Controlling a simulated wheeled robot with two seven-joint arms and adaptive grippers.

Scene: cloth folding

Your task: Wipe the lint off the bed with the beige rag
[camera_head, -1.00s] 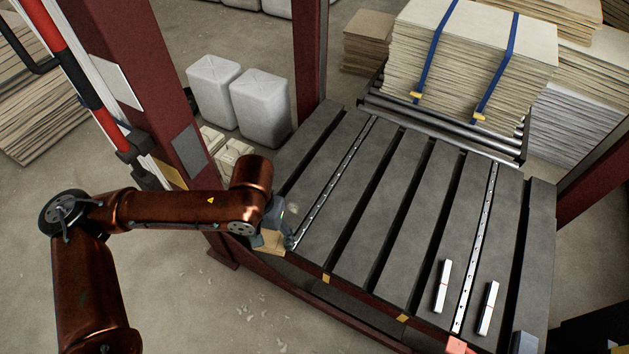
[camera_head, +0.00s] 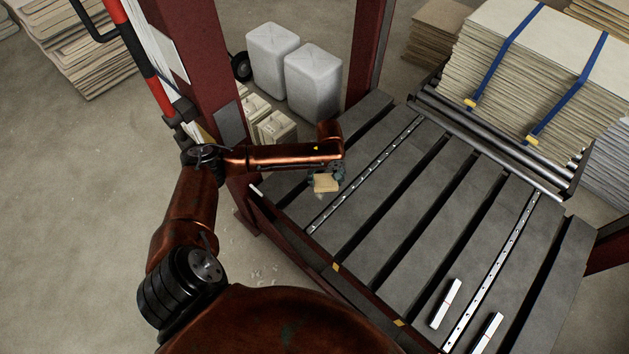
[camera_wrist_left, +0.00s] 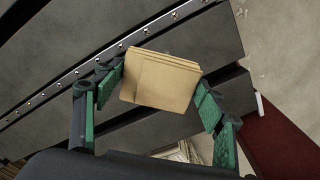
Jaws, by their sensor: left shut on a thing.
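The beige rag (camera_head: 325,183) is a small folded pad held at the end of my left arm, over the left part of the grey slatted bed (camera_head: 398,195). In the left wrist view, the folded rag (camera_wrist_left: 160,80) sits between the green-padded fingers of my left gripper (camera_wrist_left: 160,88), which is shut on it. I cannot tell whether the rag touches the bed. Pale flecks of lint (camera_head: 262,274) lie on the floor beside the bed's front left edge. No lint shows clearly on the slats. My right gripper is not in view.
Two white bars (camera_head: 446,304) lie on the bed's near right part. Strapped sheet stacks (camera_head: 545,70) stand behind the rollers (camera_head: 490,145). Red posts (camera_head: 368,50) rise at the bed's left. White canisters (camera_head: 312,80) stand beyond. Dark gaps run between the slats.

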